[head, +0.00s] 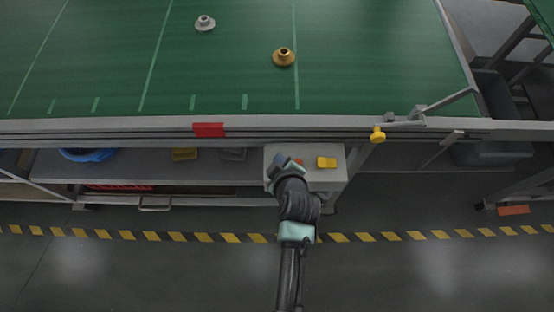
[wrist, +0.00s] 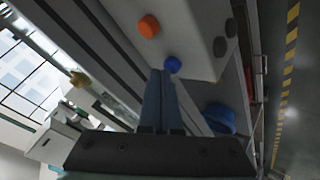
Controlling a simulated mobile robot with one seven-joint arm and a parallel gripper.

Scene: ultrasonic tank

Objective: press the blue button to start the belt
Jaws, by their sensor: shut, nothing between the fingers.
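The blue button (wrist: 173,65) is a small round knob on the pale control box (wrist: 190,50) in the wrist view. My gripper (wrist: 161,73) is shut and empty, its fingertips right beside the blue button in that view. I cannot tell whether they touch it. In the head view my gripper (head: 281,160) is over the left part of the control box (head: 327,180), and the blue button is hidden there. The belt (head: 230,70) is a green surface with pale lines behind the box.
A grey part (head: 205,23) and a brass part (head: 284,58) stand on the belt. A metal rail (head: 130,125) edges the belt.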

